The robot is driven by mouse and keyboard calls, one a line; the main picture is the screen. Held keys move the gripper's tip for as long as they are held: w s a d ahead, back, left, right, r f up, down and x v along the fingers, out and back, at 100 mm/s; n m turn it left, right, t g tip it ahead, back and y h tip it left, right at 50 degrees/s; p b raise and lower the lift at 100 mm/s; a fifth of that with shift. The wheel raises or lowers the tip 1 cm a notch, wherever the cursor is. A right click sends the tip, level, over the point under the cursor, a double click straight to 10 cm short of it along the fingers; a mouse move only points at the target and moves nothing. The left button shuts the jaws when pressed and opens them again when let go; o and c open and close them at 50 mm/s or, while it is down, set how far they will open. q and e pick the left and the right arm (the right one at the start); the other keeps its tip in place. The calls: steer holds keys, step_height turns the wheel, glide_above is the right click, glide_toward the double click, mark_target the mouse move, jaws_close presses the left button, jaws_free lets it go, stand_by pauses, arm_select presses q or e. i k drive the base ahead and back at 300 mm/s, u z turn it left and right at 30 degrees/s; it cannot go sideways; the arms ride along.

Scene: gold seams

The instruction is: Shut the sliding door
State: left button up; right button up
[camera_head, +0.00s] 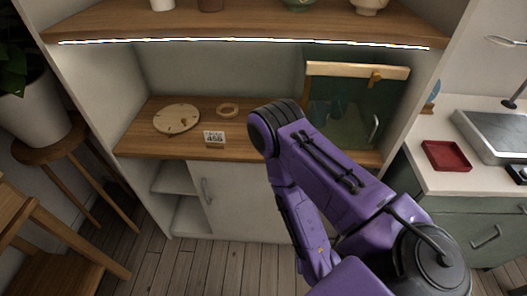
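A pale sliding door (228,200) with an upright metal handle (207,191) covers the middle of the low cabinet under the wooden counter. To its left the cabinet is open and shows a shelf (178,180) inside. My purple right arm comes in from the lower right, bends high in front of the counter and runs down before the cabinet, hiding the door's right part. Its gripper is not visible. My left gripper is not in view.
The counter (150,143) holds a round wooden disc (176,118), a ring (228,110) and a number card (214,138). A glass-fronted case (350,130) stands at right. A plant stool (50,150) stands left. The floor before the open shelf is clear.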

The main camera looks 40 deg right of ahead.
mark_target(237, 200)
steer(key=z, duration=0.3)
steer(key=k, duration=0.5)
steer(key=z, duration=0.5)
steer(key=i, duration=0.55)
steer(key=u, duration=0.45)
steer(key=k, duration=0.7)
steer(key=z, duration=0.95)
steer(key=i, duration=0.5)
